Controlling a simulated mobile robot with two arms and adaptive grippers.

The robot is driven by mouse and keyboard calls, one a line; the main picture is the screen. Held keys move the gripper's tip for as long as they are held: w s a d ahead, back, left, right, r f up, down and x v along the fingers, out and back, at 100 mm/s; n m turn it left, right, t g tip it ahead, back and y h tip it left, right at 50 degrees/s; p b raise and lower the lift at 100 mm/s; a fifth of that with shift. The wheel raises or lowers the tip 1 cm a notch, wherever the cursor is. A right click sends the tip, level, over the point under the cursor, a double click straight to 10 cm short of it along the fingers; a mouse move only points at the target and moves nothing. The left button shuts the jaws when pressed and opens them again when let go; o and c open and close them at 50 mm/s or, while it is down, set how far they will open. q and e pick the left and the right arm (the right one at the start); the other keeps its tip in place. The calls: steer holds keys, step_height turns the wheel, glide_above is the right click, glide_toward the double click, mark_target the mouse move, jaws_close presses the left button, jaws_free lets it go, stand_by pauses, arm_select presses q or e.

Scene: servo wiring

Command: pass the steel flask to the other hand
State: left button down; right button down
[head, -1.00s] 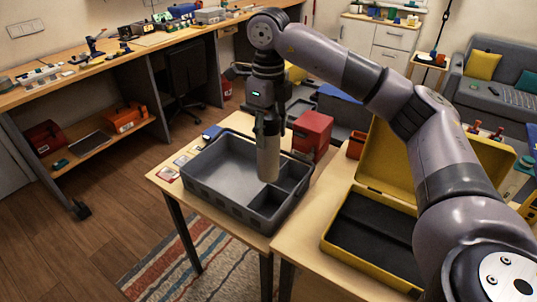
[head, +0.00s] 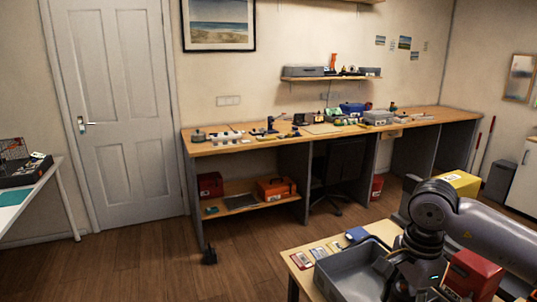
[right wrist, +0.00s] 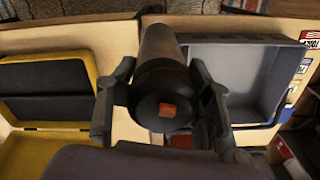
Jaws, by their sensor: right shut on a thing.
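The steel flask (right wrist: 158,48) shows in the right wrist view as a grey cylinder with a dark cap bearing an orange square. My right gripper (right wrist: 163,92) is shut around it near the cap, one finger on each side. The flask cannot be made out there. My left gripper is in neither view.
The bin stands on a small wooden table (head: 296,262) with cards beside it. A red box (head: 474,272) is to its right. An open yellow case (right wrist: 105,62) shows in the wrist view. A long workbench (head: 240,146) runs along the wall, with open floor before it.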

steer(key=s+a+f+n, duration=0.6)
steer(key=s+n, duration=0.4)
steer(key=n, duration=0.6)
steer(key=shift+a+f, duration=0.35)
steer(key=shift+f, duration=0.15)
steer(key=shift+n, duration=0.3)
